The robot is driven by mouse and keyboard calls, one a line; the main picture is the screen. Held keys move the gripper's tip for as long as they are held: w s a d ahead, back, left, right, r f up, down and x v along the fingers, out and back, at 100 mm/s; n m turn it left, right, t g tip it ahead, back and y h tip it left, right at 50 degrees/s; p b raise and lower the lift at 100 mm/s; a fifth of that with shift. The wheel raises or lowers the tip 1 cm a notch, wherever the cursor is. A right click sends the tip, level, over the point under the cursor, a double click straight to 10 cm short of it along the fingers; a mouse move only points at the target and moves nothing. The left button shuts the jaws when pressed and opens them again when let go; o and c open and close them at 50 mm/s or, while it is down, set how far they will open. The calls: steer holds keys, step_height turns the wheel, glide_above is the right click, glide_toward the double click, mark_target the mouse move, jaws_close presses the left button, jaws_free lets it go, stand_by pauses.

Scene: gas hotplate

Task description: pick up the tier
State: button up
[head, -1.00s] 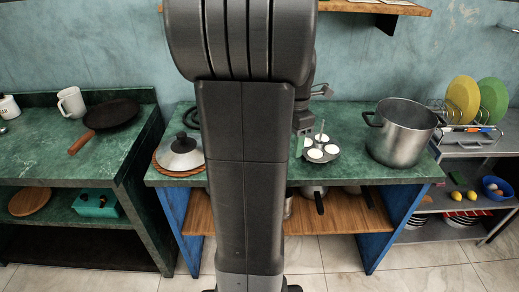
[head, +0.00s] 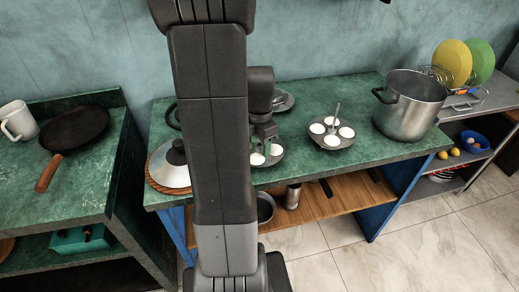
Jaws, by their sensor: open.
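One tier, a dark round plate with several white round cakes (head: 275,155), sits on the green counter in the head view. Its left part is hidden behind my arm. My gripper (head: 264,140) points down at this tier, open, with its fingers at or just above it; I cannot tell whether they touch. A second tier (head: 345,142) with white round cakes and an upright central post stands on the counter to the right, apart from my gripper.
A large steel pot (head: 410,115) stands right of the tiers. A lidded pan (head: 170,175) sits on a wooden mat at left. A grey round dish (head: 284,101) lies behind my gripper. A lower shelf (head: 325,205) holds pans and a metal cup.

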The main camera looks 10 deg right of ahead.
steer(key=shift+c, duration=0.4)
jaws_close()
